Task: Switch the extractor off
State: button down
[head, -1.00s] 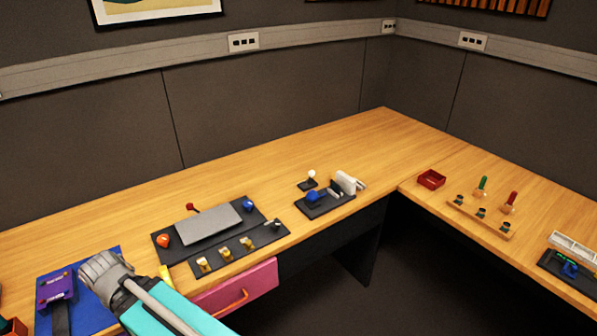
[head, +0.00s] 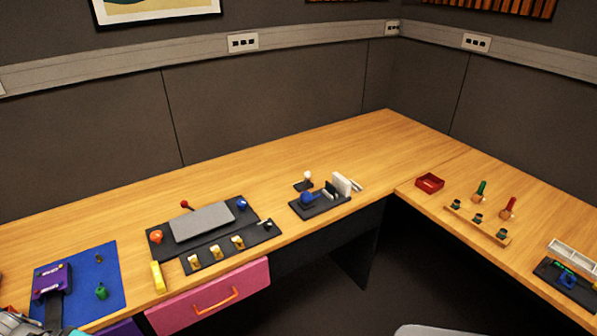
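A dark control panel (head: 212,229) lies on the desk at the left of centre in the head view. It carries a grey plate (head: 202,222), an orange knob (head: 155,237), a blue knob (head: 241,203) and a red-tipped lever (head: 187,206). No label is readable, so I cannot tell which control is the extractor's. My gripper (head: 28,323) is only partly in view at the bottom left corner, apart from the panel; its fingers cannot be made out.
A yellow block (head: 157,277) lies left of the panel, near a blue mat (head: 108,262) with a purple device (head: 52,281). A pink drawer (head: 210,297) is below the panel. A blue ball (head: 307,198) sits on a dark base to the right. Bare desk lies behind the panel.

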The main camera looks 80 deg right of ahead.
aim_at(307, 174)
jog(key=u, duration=0.05)
jog(key=k, duration=1.35)
jog(key=z, duration=1.4)
jog(key=i, duration=0.15)
jog(key=z, duration=0.7)
